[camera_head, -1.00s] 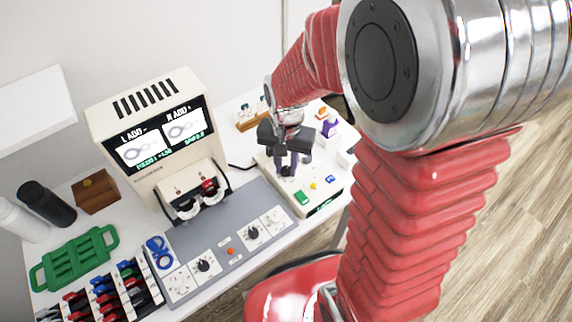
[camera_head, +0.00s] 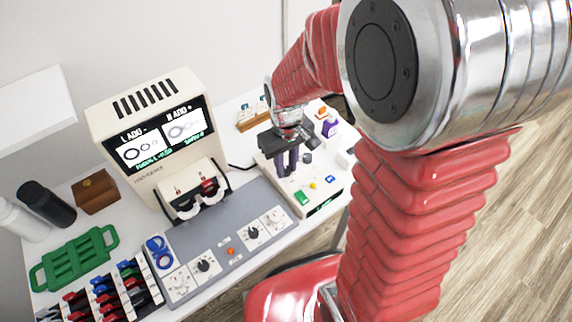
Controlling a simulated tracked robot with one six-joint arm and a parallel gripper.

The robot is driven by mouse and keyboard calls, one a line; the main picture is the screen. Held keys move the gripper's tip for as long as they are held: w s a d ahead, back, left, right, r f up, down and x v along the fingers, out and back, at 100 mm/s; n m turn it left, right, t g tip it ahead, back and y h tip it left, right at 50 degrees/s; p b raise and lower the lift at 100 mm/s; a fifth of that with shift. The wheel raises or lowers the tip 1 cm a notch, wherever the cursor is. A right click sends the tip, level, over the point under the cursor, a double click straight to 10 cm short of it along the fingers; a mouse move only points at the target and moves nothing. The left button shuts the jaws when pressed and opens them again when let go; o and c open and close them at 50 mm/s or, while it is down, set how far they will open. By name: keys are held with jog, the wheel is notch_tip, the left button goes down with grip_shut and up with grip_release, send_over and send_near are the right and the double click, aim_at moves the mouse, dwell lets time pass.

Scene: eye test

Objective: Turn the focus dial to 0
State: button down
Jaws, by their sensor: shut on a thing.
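My gripper (camera_head: 287,162) points down over the cream box (camera_head: 328,186) at the right of the table. Its dark fingers are shut on the focus dial on the top of that box. The dial is mostly hidden between and behind the fingers, so its pointer cannot be read. The display (camera_head: 160,138) of the cream machine (camera_head: 145,100) shows ring figures in two white fields. A green text line under the left field is too small to read surely.
The cream box also bears a dark knob (camera_head: 307,158), a green button (camera_head: 300,197), a yellow button (camera_head: 313,186) and a blue switch (camera_head: 330,180). A grey panel (camera_head: 215,235) with dials lies left of it. A purple item (camera_head: 332,128) stands behind.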

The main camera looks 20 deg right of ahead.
aim_at(286, 169)
jog(key=shift+n, duration=1.6)
jog(key=c, duration=1.5)
grip_release()
jog(key=shift+c, duration=0.2)
notch_tip(286, 169, up, 14)
jog(key=shift+f, duration=0.1)
